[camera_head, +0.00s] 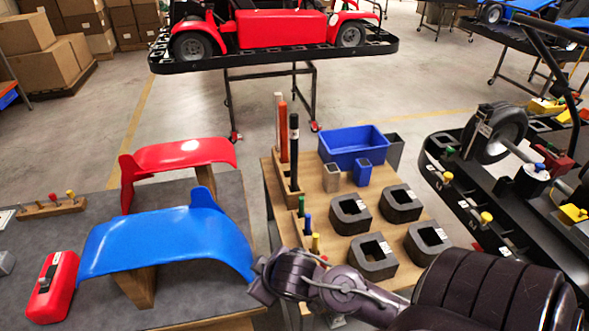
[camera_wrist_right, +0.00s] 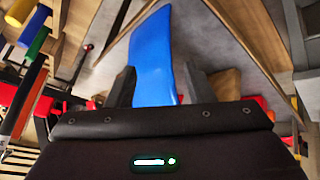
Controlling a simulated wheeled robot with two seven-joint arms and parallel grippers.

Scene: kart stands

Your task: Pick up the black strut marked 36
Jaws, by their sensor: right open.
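The black strut (camera_head: 294,152) stands upright in a wooden holder (camera_head: 283,180), beside a red strut (camera_head: 283,132) and a pale orange one (camera_head: 277,115). A pale label shows near its top; its number is too small to read. My right arm comes in from the lower right, with its wrist in front of the table's near left corner, below and apart from the strut. In the right wrist view my right gripper (camera_wrist_right: 160,75) is open and empty, its fingers spread toward the blue panel (camera_wrist_right: 155,55). My left gripper is not in view.
Short coloured pegs (camera_head: 308,222) stand in front of the struts. Several dark square blocks (camera_head: 350,212) and a blue bin (camera_head: 352,143) share the wooden table. The blue panel (camera_head: 170,240) and a red panel (camera_head: 175,157) stand on the grey table. A kart frame (camera_head: 465,190) is at right.

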